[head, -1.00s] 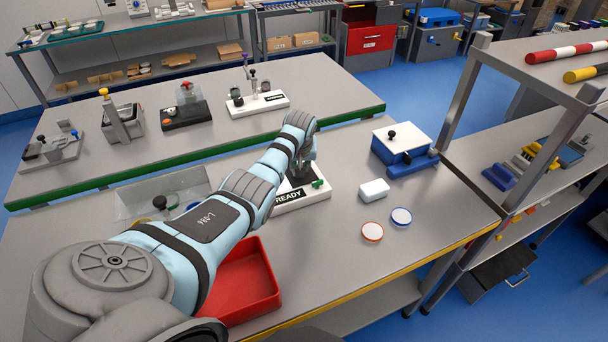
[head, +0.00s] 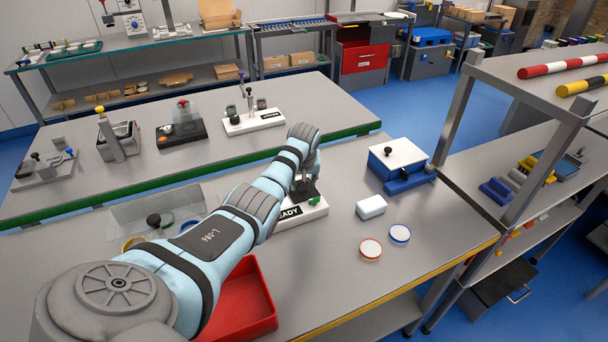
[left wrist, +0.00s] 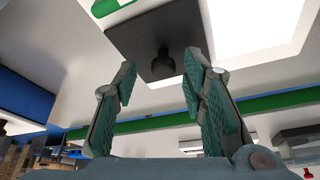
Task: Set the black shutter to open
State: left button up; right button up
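The black shutter (head: 307,192), a dark plate with a round knob, sits on a white base (head: 312,212) marked READY with a green patch at its edge. In the left wrist view the shutter (left wrist: 140,30) and its knob (left wrist: 162,66) show at the top. My left gripper (left wrist: 162,62) is open, with one finger on each side of the knob in the picture. I see no clear contact with the knob. In the head view my left gripper (head: 304,182) is over the shutter and mostly hidden by its wrist. My right gripper is not in view.
A white block (head: 371,207) and two round lids (head: 371,249) lie right of the base. A blue box with a white top (head: 397,160) stands behind them. A red tray (head: 245,300) and a clear bin (head: 150,215) are nearer my arm. The front right tabletop is clear.

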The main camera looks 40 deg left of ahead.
pick_arm(q)
jog(key=v, duration=1.1)
jog(key=shift+d, duration=0.1)
